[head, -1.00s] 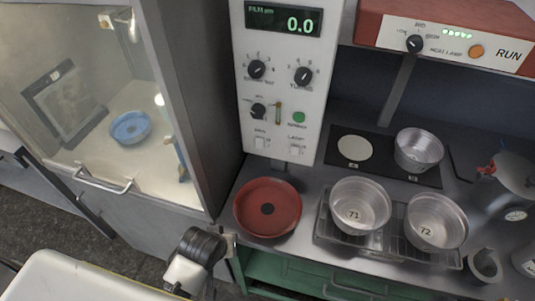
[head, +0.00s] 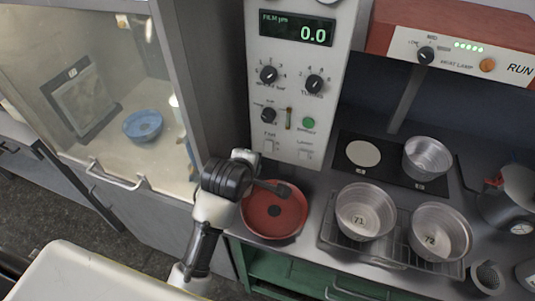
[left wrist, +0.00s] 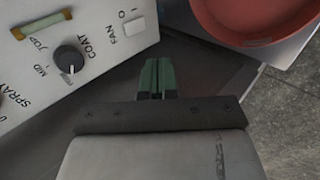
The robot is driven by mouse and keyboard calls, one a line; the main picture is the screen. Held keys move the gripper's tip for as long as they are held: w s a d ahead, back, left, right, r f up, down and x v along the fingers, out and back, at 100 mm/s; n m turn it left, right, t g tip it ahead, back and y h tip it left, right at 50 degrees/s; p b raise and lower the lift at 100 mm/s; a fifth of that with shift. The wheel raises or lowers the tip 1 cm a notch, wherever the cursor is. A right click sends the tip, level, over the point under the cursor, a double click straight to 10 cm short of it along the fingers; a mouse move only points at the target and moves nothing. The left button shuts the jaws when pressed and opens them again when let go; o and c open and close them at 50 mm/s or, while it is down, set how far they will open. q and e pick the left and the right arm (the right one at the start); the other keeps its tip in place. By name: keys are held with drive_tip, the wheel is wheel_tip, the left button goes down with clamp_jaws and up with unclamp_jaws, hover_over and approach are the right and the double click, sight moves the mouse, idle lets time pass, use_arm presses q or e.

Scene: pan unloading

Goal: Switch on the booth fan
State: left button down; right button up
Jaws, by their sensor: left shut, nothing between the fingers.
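The fan switch (head: 269,145) is a small pale rocker low on the left of the white control panel (head: 290,95). In the left wrist view the fan switch (left wrist: 134,26) shows close up beside the word FAN, with I and O marks. I cannot tell which way it is tipped. My left gripper (left wrist: 158,72) is shut and empty, its green fingertips apart from the switch, which lies up and to the left of them in that view. In the head view the left wrist is just below the panel, and its fingertips are hard to make out. My right gripper is not in view.
A red round pan (head: 260,222) sits right by my left wrist. The glass-fronted booth (head: 110,110) with a blue dish (head: 143,125) stands at left. Metal pans 71 (head: 364,212) and 72 (head: 440,233) stand on a rack at right. Dials and a lamp switch (head: 305,155) are near the fan switch.

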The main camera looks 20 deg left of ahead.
use_arm(q)
drive_tip(key=p, duration=0.2)
approach(272, 154)
wheel_tip(272, 154, down, 3)
drive_tip(key=w, duration=0.1)
drive_tip(key=w+p, duration=0.1)
drive_tip(key=w, duration=0.1)
drive_tip(key=shift+w+f+p, duration=0.25)
drive_tip(key=shift+w+p, duration=0.05)
drive_tip(key=shift+p, duration=0.1)
drive_tip(key=shift+w, duration=0.1)
